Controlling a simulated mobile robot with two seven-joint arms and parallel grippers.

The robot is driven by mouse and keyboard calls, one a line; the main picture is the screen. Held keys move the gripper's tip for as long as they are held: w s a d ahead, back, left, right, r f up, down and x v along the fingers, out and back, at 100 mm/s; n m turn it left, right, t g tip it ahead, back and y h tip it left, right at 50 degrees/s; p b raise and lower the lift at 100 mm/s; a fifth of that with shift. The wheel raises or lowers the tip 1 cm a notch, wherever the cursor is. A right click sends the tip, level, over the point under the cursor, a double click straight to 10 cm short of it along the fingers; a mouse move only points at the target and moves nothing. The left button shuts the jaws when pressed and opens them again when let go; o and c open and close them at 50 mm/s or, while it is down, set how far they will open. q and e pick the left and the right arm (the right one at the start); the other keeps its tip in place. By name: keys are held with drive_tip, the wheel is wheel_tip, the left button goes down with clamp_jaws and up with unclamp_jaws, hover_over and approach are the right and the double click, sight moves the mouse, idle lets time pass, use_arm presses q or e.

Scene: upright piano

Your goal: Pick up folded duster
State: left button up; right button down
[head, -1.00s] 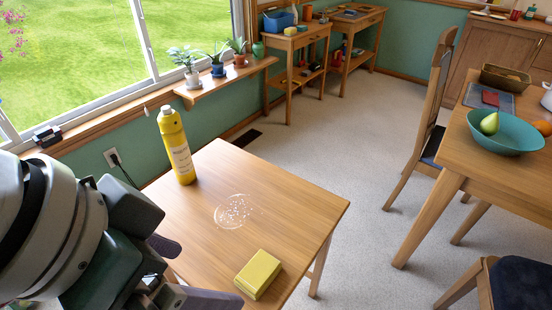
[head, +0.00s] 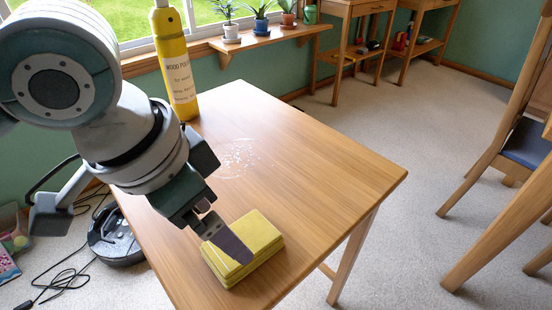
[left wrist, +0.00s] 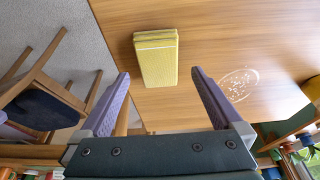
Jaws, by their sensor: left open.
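The folded yellow duster (head: 258,236) lies on the near part of the small wooden table (head: 310,180). It looks like a thick stack with light edges. My left gripper (head: 226,244) is open and empty. In the head view one dark finger overlaps the duster's left side; whether it touches is unclear. In the left wrist view the duster (left wrist: 157,60) appears beyond the fingertips and between their lines, apart from both fingers (left wrist: 160,84). My right gripper is not in view.
A yellow wood polish bottle (head: 176,65) stands at the table's back left, partly behind my arm. A whitish speckled patch (head: 238,157) marks the tabletop. A chair (head: 515,140) stands right. A black round device (head: 112,240) and cable lie on the floor at left.

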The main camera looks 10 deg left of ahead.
use_arm(q)
drive_tip(key=b+x, duration=0.1)
drive_tip(key=x, duration=0.1)
drive_tip(key=b+x, duration=0.1)
drive_tip(key=x, duration=0.1)
drive_tip(key=b+x, duration=0.1)
drive_tip(key=x, duration=0.1)
drive_tip(key=shift+w+d+r, duration=0.1)
drive_tip(key=shift+d, duration=0.25)
drive_tip(key=shift+c, duration=0.4)
drive_tip(key=c, duration=1.1)
drive_tip(key=shift+r+p, duration=3.9)
drive_tip(key=shift+r, duration=6.15)
